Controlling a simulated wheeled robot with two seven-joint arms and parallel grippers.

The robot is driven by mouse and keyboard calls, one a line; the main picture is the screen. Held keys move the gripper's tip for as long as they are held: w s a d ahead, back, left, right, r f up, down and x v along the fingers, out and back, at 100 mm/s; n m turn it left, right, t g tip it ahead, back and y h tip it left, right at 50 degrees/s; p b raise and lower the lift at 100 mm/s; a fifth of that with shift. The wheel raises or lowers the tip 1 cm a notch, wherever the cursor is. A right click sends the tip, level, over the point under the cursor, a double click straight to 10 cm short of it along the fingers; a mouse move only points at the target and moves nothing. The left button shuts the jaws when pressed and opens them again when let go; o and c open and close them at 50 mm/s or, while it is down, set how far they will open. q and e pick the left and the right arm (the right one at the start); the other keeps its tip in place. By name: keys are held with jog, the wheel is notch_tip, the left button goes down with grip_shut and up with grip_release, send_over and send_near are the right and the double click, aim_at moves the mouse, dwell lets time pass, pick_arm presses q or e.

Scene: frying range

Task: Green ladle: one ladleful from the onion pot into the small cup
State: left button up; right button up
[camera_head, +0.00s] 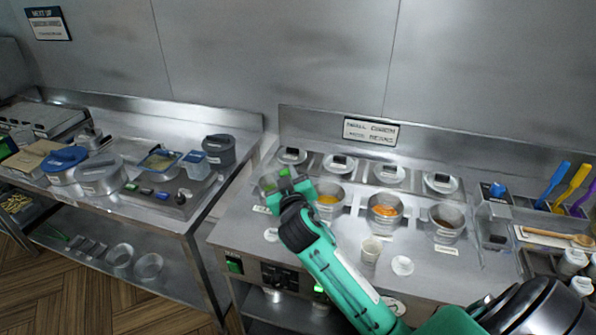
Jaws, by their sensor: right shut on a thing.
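My right gripper (287,190) is over the left end of the front row of pots. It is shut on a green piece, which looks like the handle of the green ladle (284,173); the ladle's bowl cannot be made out. A leftmost pot (266,184) is partly hidden behind the gripper. Beside it stand pots with yellow (328,199), orange (384,211) and brown (447,223) contents. Their labels are too small to read, so I cannot tell which is the onion pot. The small cup (371,251) stands upright on the counter before the orange pot. My left gripper is not in view.
Lidded pots (390,173) line the back of the counter. A white disc (402,265) lies right of the cup. Blue, yellow (573,184) and purple handles stand in a rack at right. The left table (120,205) holds pans and tubs, with a gap between.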

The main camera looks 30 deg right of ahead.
jog(key=w+a+f+n+b, duration=0.1)
jog(key=w+a+f+n, duration=0.2)
jog(key=a+f+n, duration=0.3)
jog(key=w+a+f+n+b, duration=0.2)
jog(key=a+f+n, duration=0.4)
jog(key=f, duration=0.4)
jog(key=shift+w+a+g+h, duration=0.4)
jog(key=shift+w, duration=0.05)
jog(key=shift+w, duration=0.1)
dwell(1.2)
